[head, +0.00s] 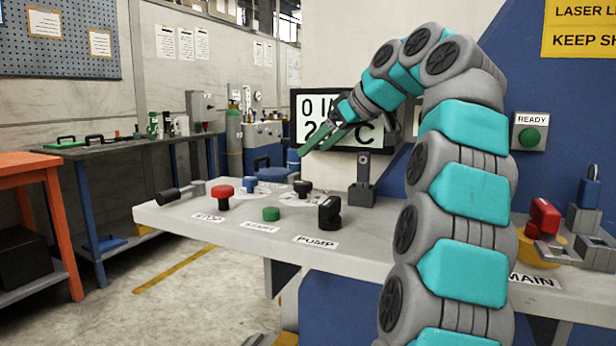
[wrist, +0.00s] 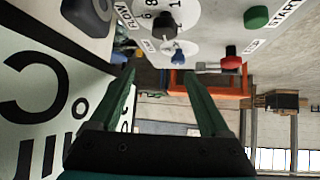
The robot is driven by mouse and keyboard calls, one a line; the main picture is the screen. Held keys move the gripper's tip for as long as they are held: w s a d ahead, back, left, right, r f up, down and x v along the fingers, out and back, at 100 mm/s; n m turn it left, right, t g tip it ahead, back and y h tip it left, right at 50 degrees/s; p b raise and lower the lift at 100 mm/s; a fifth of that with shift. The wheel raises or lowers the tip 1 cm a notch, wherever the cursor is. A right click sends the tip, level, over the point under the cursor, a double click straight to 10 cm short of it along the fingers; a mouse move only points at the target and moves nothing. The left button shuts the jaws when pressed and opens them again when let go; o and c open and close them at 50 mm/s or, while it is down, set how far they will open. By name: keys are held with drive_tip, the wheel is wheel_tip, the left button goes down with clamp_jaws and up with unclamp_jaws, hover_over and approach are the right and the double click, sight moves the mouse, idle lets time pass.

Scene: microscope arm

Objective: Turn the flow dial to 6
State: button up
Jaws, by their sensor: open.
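The flow dial (head: 302,187) is a small black knob on a white disc on the light bench, behind the green start button. My gripper (head: 306,146) has green fingers, is open and empty, and is raised above the bench in front of the display. In the wrist view my gripper (wrist: 160,80) shows its two fingers spread apart, clear of the dial.
Near the dial are a red stop button (head: 222,193), a green start button (head: 271,213), a black pump switch (head: 329,211), a blue knob (head: 250,183) and a grey upright post (head: 362,182). A display panel (head: 311,107) stands behind. A lever (head: 180,193) is at the left.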

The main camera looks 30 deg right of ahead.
sight(303, 183)
drive_tip(key=s+f, duration=0.1)
drive_tip(key=f+g, duration=0.1)
drive_tip(key=shift+s+d+f, duration=0.3)
drive_tip(key=shift+s+d, duration=0.1)
drive_tip(key=b+x, duration=0.1)
drive_tip(key=x, duration=0.1)
drive_tip(key=shift+w+a+f, duration=0.15)
drive_tip(key=shift+f, duration=0.2)
drive_tip(key=shift+w+a+f, duration=0.1)
drive_tip(key=shift+w, duration=0.2)
drive_tip(key=shift+x, duration=2.05)
clamp_jaws()
